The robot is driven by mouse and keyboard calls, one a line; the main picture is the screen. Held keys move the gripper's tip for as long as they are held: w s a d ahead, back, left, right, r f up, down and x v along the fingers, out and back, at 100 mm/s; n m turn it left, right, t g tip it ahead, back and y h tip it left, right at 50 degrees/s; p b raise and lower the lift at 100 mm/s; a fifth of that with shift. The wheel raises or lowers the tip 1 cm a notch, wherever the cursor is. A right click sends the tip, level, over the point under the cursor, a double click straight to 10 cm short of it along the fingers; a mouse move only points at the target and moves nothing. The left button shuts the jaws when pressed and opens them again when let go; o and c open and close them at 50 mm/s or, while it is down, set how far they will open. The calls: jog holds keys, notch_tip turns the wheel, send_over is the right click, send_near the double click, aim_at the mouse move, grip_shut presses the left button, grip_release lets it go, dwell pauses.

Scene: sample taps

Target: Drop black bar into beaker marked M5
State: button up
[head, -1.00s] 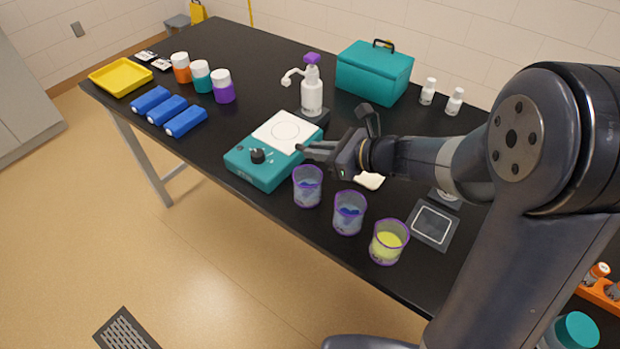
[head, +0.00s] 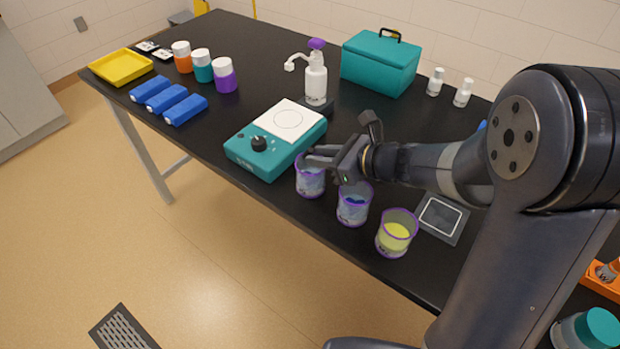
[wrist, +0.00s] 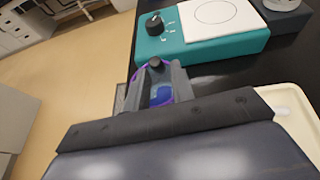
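My gripper (head: 312,157) is over the rim of the left beaker (head: 310,184), next to the hotplate. In the wrist view a small dark rounded piece, apparently the black bar (wrist: 155,63), sits between my fingertips, above a purple-rimmed beaker (wrist: 161,95) with blue contents. In the head view the bar is hidden by the fingers. The middle beaker (head: 353,207) also has blue contents, and the right beaker (head: 396,234) has yellow. I cannot read any beaker marking, so I cannot tell which is M5.
A teal hotplate (head: 262,163) with a white top stands just behind the left beaker. A pump bottle (head: 316,84) is behind it. A dark square pad (head: 440,216) lies right of the beakers. A cream tray (wrist: 291,108) shows in the wrist view. The table's front edge is close to the beakers.

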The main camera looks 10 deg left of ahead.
jog(key=shift+o, duration=1.4)
jog(key=v, duration=1)
jog(key=shift+d+r, duration=0.25)
jog(key=shift+d, duration=0.05)
jog(key=shift+s, duration=0.15)
jog(key=x, duration=1.1)
jog(key=shift+d+r+p, duration=0.1)
jog(key=shift+r+p, duration=2)
jog(key=shift+r, duration=0.4)
jog(key=shift+f, duration=0.1)
